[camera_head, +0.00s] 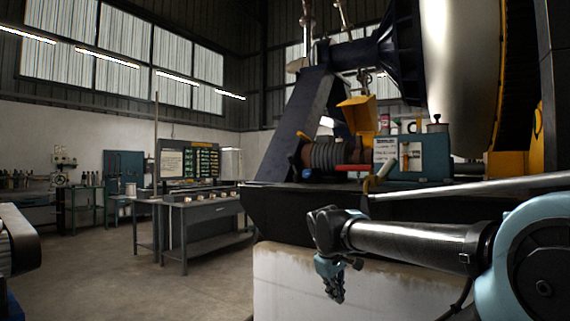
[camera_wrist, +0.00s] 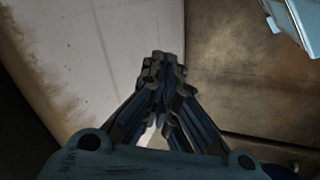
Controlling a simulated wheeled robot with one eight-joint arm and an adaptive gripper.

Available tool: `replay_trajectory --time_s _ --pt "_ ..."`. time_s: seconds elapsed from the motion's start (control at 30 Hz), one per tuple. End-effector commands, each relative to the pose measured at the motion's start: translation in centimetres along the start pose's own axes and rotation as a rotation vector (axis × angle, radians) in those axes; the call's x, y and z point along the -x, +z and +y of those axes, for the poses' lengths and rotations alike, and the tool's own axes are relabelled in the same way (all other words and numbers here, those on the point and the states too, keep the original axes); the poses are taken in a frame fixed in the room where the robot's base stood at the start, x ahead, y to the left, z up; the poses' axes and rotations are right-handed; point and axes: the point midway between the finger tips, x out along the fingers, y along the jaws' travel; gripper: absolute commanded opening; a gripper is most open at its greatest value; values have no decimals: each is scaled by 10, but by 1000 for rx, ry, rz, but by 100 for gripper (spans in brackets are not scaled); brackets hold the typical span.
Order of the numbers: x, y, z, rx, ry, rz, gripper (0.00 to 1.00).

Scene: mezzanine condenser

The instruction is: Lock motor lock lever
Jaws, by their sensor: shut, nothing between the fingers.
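A ribbed grey motor-like cylinder (camera_head: 332,156) lies on the dark raised platform, with a blue-green box (camera_head: 425,156) to its right. A red bar (camera_head: 352,168) lies in front of the cylinder. A pale yellow handle-like piece (camera_head: 381,174) stands at the platform's edge by the box. I cannot tell which of these is the motor lock lever. My gripper (camera_head: 335,292) hangs pointing down in front of the pale plinth, below and apart from these parts. In the wrist view its fingers (camera_wrist: 163,66) meet at the tips and hold nothing.
The dark platform edge (camera_head: 300,212) overhangs above my gripper, and the stained pale plinth (camera_head: 290,283) stands beside it. A raised yellow cover (camera_head: 358,115) stands behind the cylinder. A grey workbench (camera_head: 205,215) is to the left. The concrete floor (camera_head: 120,265) between is clear.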

Motion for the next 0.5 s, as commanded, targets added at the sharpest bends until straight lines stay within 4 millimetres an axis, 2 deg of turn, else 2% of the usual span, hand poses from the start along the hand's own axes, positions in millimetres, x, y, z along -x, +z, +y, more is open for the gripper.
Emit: replay_trajectory --time_s 0.03,0.2,0.5 --pt "12 -16 12 73 27 4 0" --pt "48 -66 48 334 129 2 0" --pt "118 -166 101 799 328 -35 0"
